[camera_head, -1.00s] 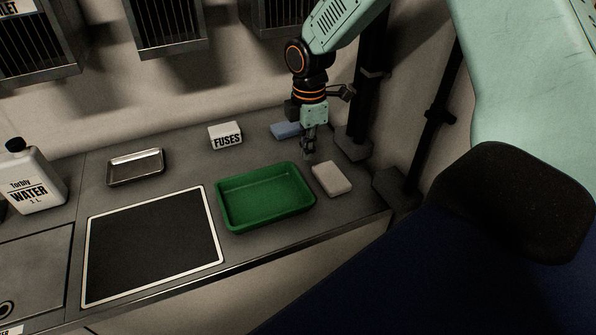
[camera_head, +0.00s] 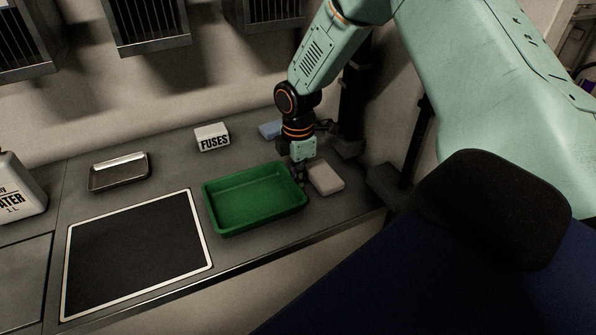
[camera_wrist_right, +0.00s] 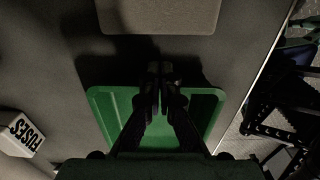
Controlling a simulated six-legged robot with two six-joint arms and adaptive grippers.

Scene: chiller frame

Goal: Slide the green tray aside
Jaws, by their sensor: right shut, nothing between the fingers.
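The green tray (camera_head: 256,199) lies on the grey counter, right of the black-topped panel with the white border. It is empty. My right gripper (camera_head: 301,178) is shut and empty, pointing down at the tray's right end, close to the rim. In the right wrist view the shut fingertips (camera_wrist_right: 160,72) show over the edge of the green tray (camera_wrist_right: 112,108). I cannot tell whether they touch it. My left gripper is not in view.
A pale block (camera_head: 327,178) lies just right of the gripper. A FUSES box (camera_head: 212,137), a blue item (camera_head: 270,130) and a metal tray (camera_head: 118,172) stand behind. The black panel (camera_head: 135,255) is bare. A water bottle (camera_head: 19,188) stands far left.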

